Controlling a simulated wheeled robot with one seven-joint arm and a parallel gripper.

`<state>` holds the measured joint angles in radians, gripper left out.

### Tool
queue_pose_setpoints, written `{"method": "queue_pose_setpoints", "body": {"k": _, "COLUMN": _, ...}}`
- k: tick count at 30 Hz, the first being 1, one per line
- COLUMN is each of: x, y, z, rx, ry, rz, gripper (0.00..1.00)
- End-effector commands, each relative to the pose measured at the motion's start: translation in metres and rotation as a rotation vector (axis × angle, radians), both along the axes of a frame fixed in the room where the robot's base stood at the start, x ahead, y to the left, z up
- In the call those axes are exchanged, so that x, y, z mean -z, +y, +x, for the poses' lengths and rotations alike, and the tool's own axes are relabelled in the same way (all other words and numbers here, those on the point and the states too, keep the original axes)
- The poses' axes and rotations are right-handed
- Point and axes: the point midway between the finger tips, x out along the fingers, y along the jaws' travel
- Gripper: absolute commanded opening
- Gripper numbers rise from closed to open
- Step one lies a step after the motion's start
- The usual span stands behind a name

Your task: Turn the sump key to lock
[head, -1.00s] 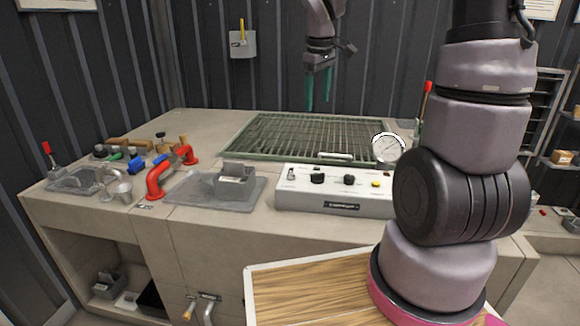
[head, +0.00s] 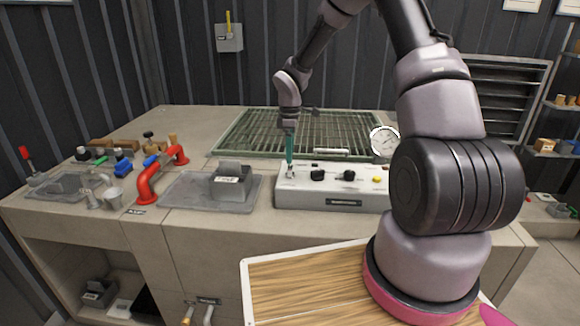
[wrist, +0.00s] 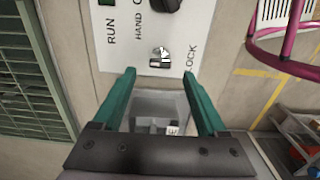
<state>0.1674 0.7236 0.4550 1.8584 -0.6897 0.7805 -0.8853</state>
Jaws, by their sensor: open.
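The sump key (wrist: 160,57) is a small silver key on the white control panel (head: 335,196). In the wrist view it sits beside the word LOCK, with HAND and RUN lettering to the left. In the head view the key is at the panel's left end and largely hidden by my fingers. My gripper (wrist: 158,74) has two green fingers, spread apart with nothing between them. It points down at the panel's left end in the head view (head: 290,172). In the wrist view the key lies just beyond and between the fingertips. Contact cannot be told.
Black knobs (head: 318,175) and a yellow button (head: 377,180) are on the panel to the right. A round gauge (head: 384,141) stands behind it. A green grating (head: 250,130) lies behind the panel. A grey tray with a box (head: 231,180) and a red pipe (head: 147,185) are to the left.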

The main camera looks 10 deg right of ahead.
Motion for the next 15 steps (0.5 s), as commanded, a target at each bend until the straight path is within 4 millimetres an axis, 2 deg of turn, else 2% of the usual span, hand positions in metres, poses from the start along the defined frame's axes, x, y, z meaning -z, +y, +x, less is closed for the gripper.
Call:
{"method": "queue_pose_setpoints", "body": {"k": 1, "x": 0.011, "y": 0.0, "z": -0.001, "rx": 0.0, "ry": 0.004, "rz": -0.001, "gripper": 0.75}}
{"method": "queue_pose_setpoints", "body": {"k": 6, "x": 0.039, "y": 0.0, "z": -0.001, "rx": -0.001, "ry": 0.003, "rz": 0.0, "gripper": 0.75}}
{"method": "queue_pose_setpoints", "body": {"k": 10, "x": 0.051, "y": 0.0, "z": -0.001, "rx": 0.001, "ry": 0.001, "rz": -0.001, "gripper": 0.75}}
{"method": "queue_pose_setpoints", "body": {"k": 15, "x": 0.057, "y": 0.0, "z": -0.001, "rx": 0.002, "ry": 0.0, "rz": 0.0, "gripper": 0.75}}
